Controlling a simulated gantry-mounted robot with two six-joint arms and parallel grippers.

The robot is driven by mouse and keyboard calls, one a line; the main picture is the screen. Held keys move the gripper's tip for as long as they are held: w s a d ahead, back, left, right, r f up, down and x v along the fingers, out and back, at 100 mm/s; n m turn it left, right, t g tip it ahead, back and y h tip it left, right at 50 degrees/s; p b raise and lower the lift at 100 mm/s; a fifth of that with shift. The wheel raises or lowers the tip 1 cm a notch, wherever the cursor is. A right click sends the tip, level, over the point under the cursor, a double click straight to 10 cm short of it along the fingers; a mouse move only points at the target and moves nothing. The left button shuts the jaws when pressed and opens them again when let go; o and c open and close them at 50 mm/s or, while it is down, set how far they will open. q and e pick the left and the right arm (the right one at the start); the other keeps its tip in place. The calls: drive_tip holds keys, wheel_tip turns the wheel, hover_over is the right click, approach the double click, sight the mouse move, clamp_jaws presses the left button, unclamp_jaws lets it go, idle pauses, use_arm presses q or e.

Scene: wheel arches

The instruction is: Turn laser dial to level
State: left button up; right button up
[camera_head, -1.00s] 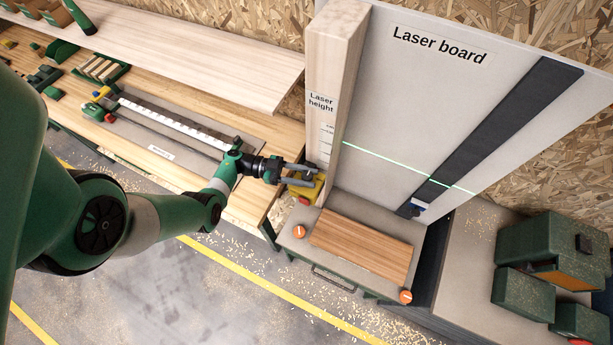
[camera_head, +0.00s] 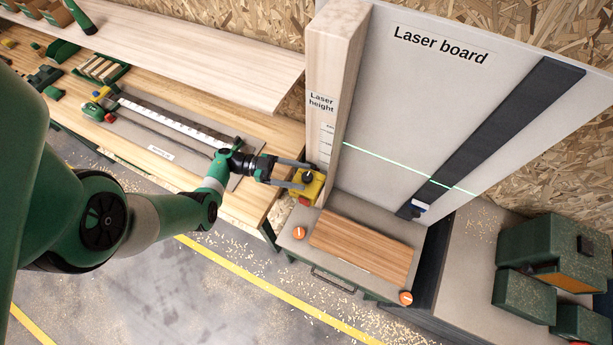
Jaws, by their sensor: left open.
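The yellow laser unit (camera_head: 313,189) stands at the foot of the wooden post, with a red part low on its front. Whether the fingers touch the dial I cannot tell. A green laser line (camera_head: 405,167) crosses the laser board (camera_head: 395,100), sloping down to the right. My right gripper is not in view.
The post (camera_head: 333,80) carries a "Laser height" label. A wooden board (camera_head: 360,247) lies on the bench below the laser board, with orange knobs (camera_head: 299,232) near its corners. Green boxes (camera_head: 550,260) stand at the right. A shelf (camera_head: 200,50) overhangs the left workbench.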

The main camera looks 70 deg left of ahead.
use_arm(q)
drive_tip(key=b+v, duration=0.2)
drive_tip(key=v, duration=0.6)
drive_tip(key=shift+s, duration=0.3)
drive_tip(key=shift+a, duration=0.15)
